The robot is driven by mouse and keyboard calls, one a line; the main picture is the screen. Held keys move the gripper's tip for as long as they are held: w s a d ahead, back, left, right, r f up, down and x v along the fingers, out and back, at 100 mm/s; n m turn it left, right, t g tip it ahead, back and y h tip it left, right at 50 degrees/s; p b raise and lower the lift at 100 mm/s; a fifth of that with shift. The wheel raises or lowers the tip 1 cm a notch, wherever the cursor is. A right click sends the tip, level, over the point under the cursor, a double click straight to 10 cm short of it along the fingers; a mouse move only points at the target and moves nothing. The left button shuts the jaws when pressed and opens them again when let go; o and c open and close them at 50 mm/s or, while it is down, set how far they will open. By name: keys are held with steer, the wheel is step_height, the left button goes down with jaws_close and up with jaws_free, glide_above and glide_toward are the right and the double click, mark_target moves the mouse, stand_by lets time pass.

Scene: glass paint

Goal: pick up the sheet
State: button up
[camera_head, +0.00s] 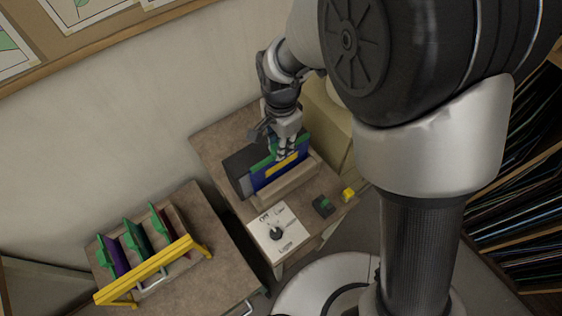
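A blue sheet (262,180) with a yellow patch and green along its top stands upright on the brown workbench, in or just behind a beige holder (285,191). My gripper (284,154) points down at the sheet's upper edge, and its fingers overlap the green and blue there. The view is too small to tell whether the fingers are closed on it. Three other sheets, purple (117,257), dark green (138,243) and dark red (168,222), stand with green tops in a rack on the left cart.
A dark box (240,165) stands left of the blue sheet. A white panel with a knob (272,232), a small dark block with green (323,206) and a yellow piece (348,194) lie in front. A yellow bar (150,268) fronts the rack. A dark shelf (525,190) is right.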

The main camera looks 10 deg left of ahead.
steer(key=shift+r, duration=0.2)
jaws_close()
steer(key=shift+w+r, duration=0.1)
steer(key=shift+r, duration=0.5)
step_height(320, 180, up, 18)
steer(key=p, duration=0.3)
steer(key=shift+r+p, duration=0.25)
steer(key=shift+p, duration=0.05)
